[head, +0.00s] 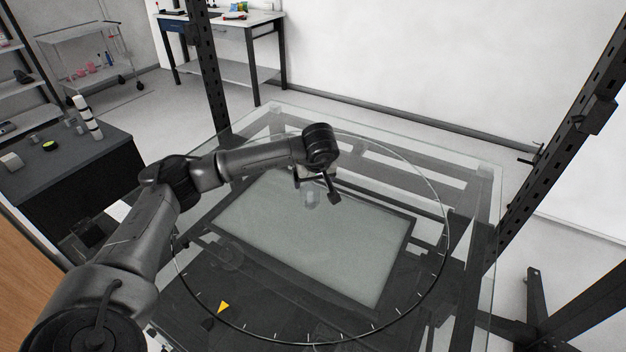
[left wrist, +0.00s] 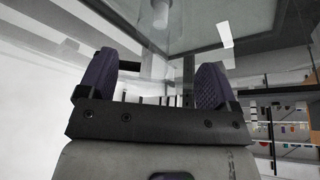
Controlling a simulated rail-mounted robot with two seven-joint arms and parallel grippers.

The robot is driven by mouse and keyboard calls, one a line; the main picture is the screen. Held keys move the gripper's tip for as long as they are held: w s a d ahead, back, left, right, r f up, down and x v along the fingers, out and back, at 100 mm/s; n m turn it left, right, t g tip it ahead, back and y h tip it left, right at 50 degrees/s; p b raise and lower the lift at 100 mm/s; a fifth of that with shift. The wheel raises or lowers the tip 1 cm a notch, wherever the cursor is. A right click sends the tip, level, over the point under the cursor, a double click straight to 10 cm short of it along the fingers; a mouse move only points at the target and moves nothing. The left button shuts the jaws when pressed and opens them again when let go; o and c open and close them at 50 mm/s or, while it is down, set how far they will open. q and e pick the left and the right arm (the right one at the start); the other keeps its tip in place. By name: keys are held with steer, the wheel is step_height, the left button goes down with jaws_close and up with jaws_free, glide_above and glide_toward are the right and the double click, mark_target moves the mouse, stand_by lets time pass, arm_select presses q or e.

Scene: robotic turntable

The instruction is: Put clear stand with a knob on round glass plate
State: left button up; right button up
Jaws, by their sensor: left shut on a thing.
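The round glass plate (head: 424,190) is a wide, clear disc with a thin dark rim and tick marks along its front edge. My left gripper (head: 318,190) is over the back-middle part of the plate. It is shut on the clear stand with a knob (head: 311,199), which is see-through and shows faintly below the fingers. In the left wrist view the two dark ribbed fingers (left wrist: 153,75) stand apart, and a pale, see-through knob-like part (left wrist: 160,14) shows beyond them. I cannot tell whether the stand touches the plate. My right gripper is not in view.
A dark-framed grey panel (head: 310,240) shows through the glass. A yellow triangle marker (head: 223,307) lies at the front left. Black perforated posts (head: 209,75) stand around the glass table. A dark bench (head: 70,160) with small items stands at the left. The plate's right side is clear.

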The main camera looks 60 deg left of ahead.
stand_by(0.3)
arm_select(q)
steer(key=o, duration=1.2)
steer(key=shift+f, duration=0.1)
steer(key=shift+o, duration=0.2)
steer(key=p+v, duration=0.3)
steer(key=v, duration=0.9)
